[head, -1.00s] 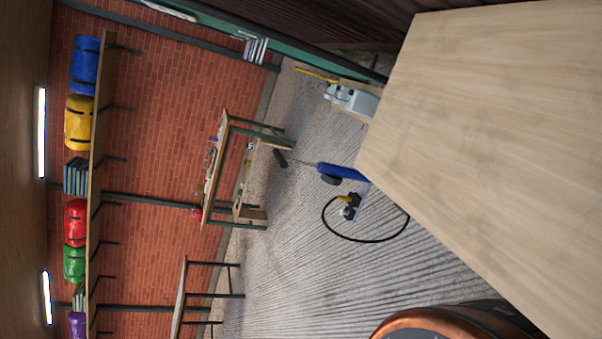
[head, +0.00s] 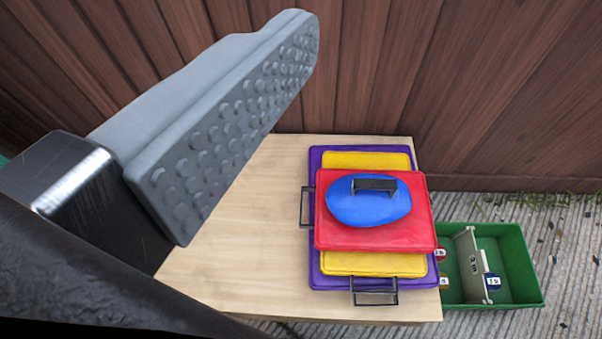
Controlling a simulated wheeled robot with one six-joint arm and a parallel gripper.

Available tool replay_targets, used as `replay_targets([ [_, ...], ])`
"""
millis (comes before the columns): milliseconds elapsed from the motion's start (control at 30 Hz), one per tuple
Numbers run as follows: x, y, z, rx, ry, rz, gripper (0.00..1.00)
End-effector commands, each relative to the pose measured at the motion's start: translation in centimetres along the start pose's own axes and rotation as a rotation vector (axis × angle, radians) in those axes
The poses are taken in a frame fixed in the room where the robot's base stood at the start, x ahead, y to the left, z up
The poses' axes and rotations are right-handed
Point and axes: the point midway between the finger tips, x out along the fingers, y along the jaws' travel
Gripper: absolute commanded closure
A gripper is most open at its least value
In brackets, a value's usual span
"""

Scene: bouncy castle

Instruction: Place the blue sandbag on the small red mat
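The blue sandbag (head: 350,211) is a flat oval with a black handle on top. It lies on a red square mat (head: 400,236), within its edges. The red mat rests on yellow and purple square pieces stacked on a light wooden table top. My gripper (head: 225,130) is close to the camera at the left; only one grey finger with a bumpy inner pad shows. Nothing lies against that pad, and the finger is apart from the sandbag. The other finger is out of view.
The yellow piece (head: 350,263) and the purple piece (head: 316,270) have dark handles sticking out at the left and front. A green bin (head: 515,262) with small items stands right of the table (head: 235,255). A brown plank wall (head: 500,110) is behind. The table's left part is bare.

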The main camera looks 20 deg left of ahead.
Motion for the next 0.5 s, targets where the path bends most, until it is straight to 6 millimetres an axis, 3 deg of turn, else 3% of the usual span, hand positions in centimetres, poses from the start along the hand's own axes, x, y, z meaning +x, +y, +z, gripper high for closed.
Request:
replay_targets([
  [100,-2.5,0.0,-0.8,0.016,0.082,0.002,0.00],
  [200,-3.8,0.0,-1.2,0.025,0.125,0.002,0.00],
  [500,-4.4,0.0,-1.4,0.031,0.149,0.002,0.00],
])
